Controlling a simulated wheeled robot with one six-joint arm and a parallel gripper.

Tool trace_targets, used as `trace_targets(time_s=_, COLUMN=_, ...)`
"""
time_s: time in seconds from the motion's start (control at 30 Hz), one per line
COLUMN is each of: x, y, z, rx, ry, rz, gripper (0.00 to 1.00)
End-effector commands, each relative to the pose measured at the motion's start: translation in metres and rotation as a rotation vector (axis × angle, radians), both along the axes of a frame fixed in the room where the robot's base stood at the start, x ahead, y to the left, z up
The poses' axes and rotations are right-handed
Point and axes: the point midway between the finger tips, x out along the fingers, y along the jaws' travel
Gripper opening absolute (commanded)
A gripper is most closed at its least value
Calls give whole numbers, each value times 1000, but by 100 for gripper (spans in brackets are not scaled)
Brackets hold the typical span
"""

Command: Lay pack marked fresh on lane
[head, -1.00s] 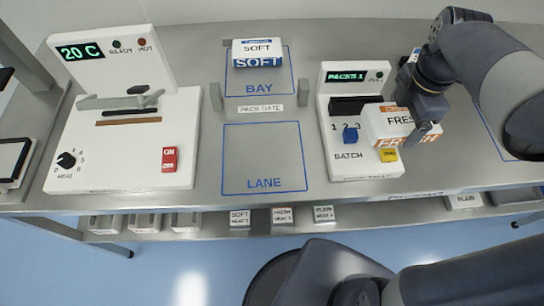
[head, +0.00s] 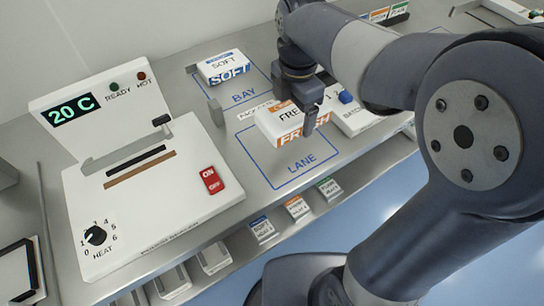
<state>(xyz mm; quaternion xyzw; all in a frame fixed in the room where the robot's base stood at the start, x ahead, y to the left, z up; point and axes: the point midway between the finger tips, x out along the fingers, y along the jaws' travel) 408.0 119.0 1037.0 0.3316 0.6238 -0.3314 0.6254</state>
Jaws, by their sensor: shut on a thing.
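The pack marked FRESH, white with an orange band (head: 271,122), is held in my gripper (head: 312,118) in the head view. My gripper is shut on it from above and on its right side. The pack is over the upper right part of the blue outline marked LANE (head: 272,171) and hides some of it. It seems to be held above the surface; the exact height cannot be told. The lower left part of the lane outline shows bare metal.
A pack marked SOFT (head: 222,65) lies in the outline marked BAY. A small grey post (head: 215,111) stands between bay and lane. A white heater unit (head: 145,185) stands left of the lane. The batch unit (head: 358,119) is behind my gripper at right.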

Motion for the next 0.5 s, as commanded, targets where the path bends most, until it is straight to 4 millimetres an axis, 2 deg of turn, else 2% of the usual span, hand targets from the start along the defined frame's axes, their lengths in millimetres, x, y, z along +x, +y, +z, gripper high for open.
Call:
trace_targets(time_s=0.3, x=-1, y=0, z=-52, rx=-1, ry=4, rz=-1, gripper=50)
trace_targets(time_s=0.5, x=-1, y=0, z=-73, rx=-1, ry=3, rz=-1, gripper=50)
